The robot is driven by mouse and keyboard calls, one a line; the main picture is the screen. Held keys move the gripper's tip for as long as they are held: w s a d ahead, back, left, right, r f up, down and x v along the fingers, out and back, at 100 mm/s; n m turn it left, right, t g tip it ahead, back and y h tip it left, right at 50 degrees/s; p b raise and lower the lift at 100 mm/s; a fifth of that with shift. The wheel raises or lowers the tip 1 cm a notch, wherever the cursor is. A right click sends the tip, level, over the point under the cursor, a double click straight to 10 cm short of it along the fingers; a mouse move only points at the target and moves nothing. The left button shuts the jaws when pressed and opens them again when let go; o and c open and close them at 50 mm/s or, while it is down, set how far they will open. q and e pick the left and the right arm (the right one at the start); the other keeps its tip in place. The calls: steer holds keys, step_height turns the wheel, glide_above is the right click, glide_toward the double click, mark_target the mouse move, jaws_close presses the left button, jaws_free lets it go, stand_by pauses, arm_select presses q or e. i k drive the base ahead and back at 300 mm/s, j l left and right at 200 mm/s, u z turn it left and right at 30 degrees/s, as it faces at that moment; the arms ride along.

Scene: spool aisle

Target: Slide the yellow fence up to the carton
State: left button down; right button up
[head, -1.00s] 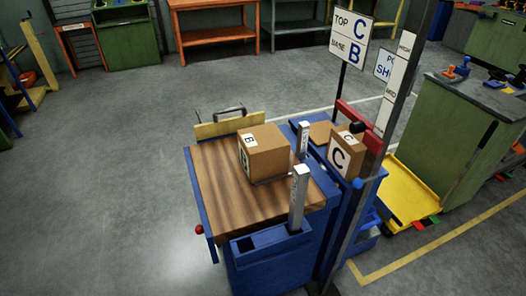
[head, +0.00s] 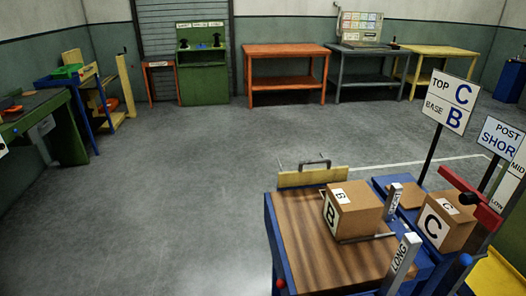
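The yellow fence (head: 312,179) is a low upright board with a dark handle on top. It stands along the far edge of the wooden table top (head: 300,225). The brown carton marked B (head: 355,212) rests on the wood nearer to me and to the right. It overlaps the fence's right end in the head view, so I cannot tell how wide the gap between them is. A second brown carton marked C (head: 447,224) sits to the right, beyond the grey posts. Neither of my grippers is in view.
A grey post marked LONG (head: 403,260) and another grey post (head: 393,201) stand at the table's right side. A sign reading TOP C, BASE B (head: 450,101) rises behind. The floor (head: 180,200) left of the table is clear. Benches line the far wall.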

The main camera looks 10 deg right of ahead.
mark_target(301, 176)
steer(key=i+j+u, duration=0.55)
steer(key=i+j, duration=0.3)
steer(key=i+z, duration=0.65)
steer(key=i+j+z, duration=0.35)
steer(key=i+l, duration=0.05)
steer(key=l, duration=0.05)
